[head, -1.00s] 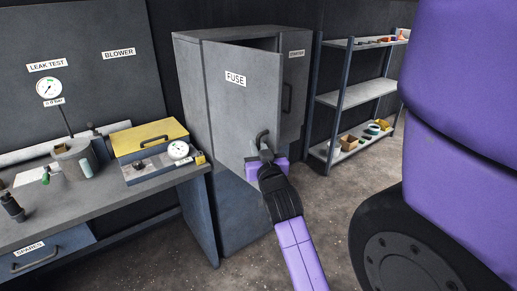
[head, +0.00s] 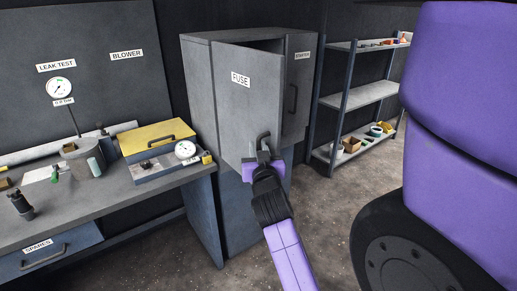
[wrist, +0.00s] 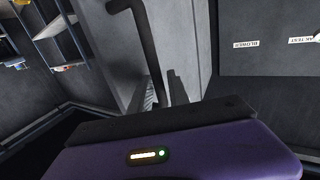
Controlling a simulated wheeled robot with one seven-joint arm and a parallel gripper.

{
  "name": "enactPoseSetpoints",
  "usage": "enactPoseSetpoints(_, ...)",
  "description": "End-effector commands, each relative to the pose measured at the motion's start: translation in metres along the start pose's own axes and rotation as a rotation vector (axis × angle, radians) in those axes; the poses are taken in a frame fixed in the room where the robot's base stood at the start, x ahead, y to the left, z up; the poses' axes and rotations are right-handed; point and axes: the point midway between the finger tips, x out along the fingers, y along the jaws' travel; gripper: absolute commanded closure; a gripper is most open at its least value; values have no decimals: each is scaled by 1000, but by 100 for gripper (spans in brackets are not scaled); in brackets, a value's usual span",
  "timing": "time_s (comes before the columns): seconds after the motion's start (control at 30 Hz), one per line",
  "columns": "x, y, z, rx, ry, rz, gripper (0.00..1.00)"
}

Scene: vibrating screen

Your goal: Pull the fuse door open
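The fuse door (head: 236,105) is a grey panel with a FUSE label on the grey cabinet (head: 200,90). It stands ajar, hinged at its left, with a dark gap above and behind its right edge. Its dark bar handle (head: 265,138) is near the lower right corner. My gripper (head: 263,156) is at the handle's lower part and looks shut on it.
A second cabinet door (head: 298,90) with its own handle is just right. A workbench (head: 120,203) with a yellow-lidded box (head: 155,138) stands left. A shelf rack (head: 345,105) is behind right. Floor is free before the cabinet; a large purple body with a dark wheel fills the right.

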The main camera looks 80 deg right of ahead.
Motion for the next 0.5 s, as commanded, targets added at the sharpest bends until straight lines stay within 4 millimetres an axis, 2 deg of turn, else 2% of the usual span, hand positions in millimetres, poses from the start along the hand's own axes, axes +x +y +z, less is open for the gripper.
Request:
enactPoseSetpoints(0.33,-1,1,0,-1,1,1,70)
enactPoseSetpoints(0.5,-16,0,2,-2,1,0,70)
